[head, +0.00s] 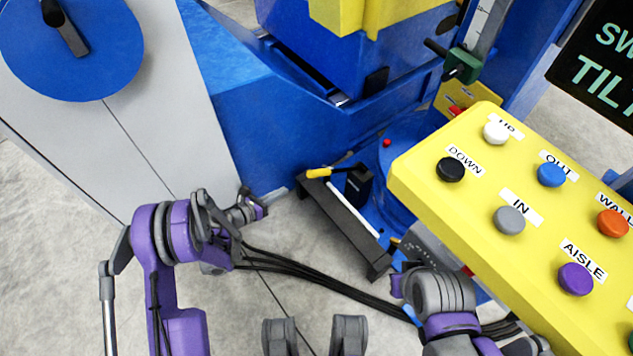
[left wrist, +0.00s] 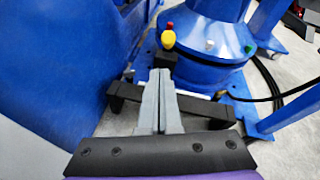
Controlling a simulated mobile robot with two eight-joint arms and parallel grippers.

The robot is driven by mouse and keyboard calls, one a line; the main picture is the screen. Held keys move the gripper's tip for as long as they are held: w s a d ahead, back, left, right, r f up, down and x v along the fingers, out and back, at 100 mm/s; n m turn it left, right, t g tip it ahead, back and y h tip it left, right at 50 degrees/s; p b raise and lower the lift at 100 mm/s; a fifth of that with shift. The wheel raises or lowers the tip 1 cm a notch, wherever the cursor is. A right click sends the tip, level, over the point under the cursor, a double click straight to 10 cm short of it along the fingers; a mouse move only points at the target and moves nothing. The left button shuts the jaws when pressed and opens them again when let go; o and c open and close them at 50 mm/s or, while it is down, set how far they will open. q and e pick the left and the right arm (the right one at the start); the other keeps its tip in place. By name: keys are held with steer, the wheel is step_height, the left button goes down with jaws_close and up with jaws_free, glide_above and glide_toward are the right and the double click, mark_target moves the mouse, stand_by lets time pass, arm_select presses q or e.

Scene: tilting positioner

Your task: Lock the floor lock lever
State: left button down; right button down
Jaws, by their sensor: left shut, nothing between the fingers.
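The floor lock lever (head: 319,172) has a yellow grip on a short dark rod by a black block (head: 358,187), low at the positioner's base. In the left wrist view the yellow end of the lever (left wrist: 168,39) shows just beyond my fingertips. My left gripper (head: 255,207) is shut and empty, left of the lever in the head view. In the left wrist view the left gripper (left wrist: 162,78) has its grey fingers together, pointing toward the black block; contact cannot be told. My right arm shows at lower right in the head view; its gripper is not visible.
A long black bar (head: 335,225) lies at floor level beside the lever. The blue positioner body (head: 300,140) rises behind it. A yellow button panel (head: 425,170) overhangs the right side. Grey floor at left is clear.

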arm_select(q)
steer(key=shift+m+g, duration=0.6)
steer(key=shift+m, duration=0.3)
steer(key=f, duration=0.1)
steer(key=s+f, duration=0.1)
steer(key=d+f, duration=0.1)
steer(key=f, duration=0.1)
steer(key=shift+s+f, duration=0.1)
steer(key=shift+s, duration=0.05)
arm_select(e)
steer(key=shift+w+d+f, duration=0.3)
steer(key=shift+f, duration=0.1)
